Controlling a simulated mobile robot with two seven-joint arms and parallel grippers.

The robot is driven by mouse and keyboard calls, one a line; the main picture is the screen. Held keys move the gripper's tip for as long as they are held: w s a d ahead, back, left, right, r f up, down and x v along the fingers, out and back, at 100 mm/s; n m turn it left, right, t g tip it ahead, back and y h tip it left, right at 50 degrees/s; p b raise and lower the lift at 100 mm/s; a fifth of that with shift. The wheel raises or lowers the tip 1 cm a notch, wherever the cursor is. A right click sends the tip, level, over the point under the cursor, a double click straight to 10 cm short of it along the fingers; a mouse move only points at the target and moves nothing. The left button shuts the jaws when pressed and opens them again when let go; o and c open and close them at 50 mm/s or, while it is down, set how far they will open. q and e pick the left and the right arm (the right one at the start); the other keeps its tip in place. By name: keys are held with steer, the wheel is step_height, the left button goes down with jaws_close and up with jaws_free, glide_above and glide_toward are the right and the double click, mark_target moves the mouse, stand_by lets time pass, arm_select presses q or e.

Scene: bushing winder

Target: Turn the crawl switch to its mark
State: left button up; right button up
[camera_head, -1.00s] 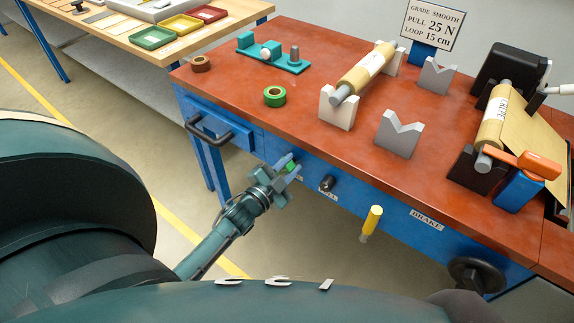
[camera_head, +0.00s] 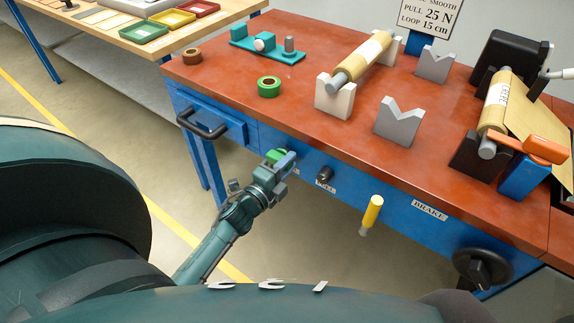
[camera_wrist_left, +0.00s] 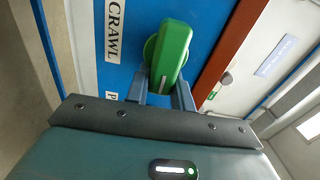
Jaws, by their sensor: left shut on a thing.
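The crawl switch is a green bar-shaped knob on a round green base, on the blue front panel of the bench. In the left wrist view the knob (camera_wrist_left: 172,55) stands slightly tilted, with a pale line near its lower end. The CRAWL label (camera_wrist_left: 114,30) is beside it on the left. My left gripper (camera_wrist_left: 160,92) is shut on the knob, one finger on each side. In the head view the gripper (camera_head: 281,162) hides most of the switch, and only a bit of green (camera_head: 274,155) shows. I cannot make out the switch's mark. My right gripper is not in view.
A black knob (camera_head: 325,174) sits right of the switch, and a yellow handle (camera_head: 372,212) and black handwheel (camera_head: 482,267) farther right. A drawer with a black handle (camera_head: 202,125) is on the left. The red benchtop (camera_head: 230,90) above holds rolls and grey V-blocks (camera_head: 399,123).

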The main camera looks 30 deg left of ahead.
arm_select(q)
steer(key=shift+f+m, duration=0.1)
steer(key=shift+m, duration=0.2)
steer(key=o, duration=1)
steer(key=shift+s, duration=0.1)
steer(key=s, duration=0.8)
steer(key=s+a+b, duration=0.1)
steer(key=s, duration=0.4)
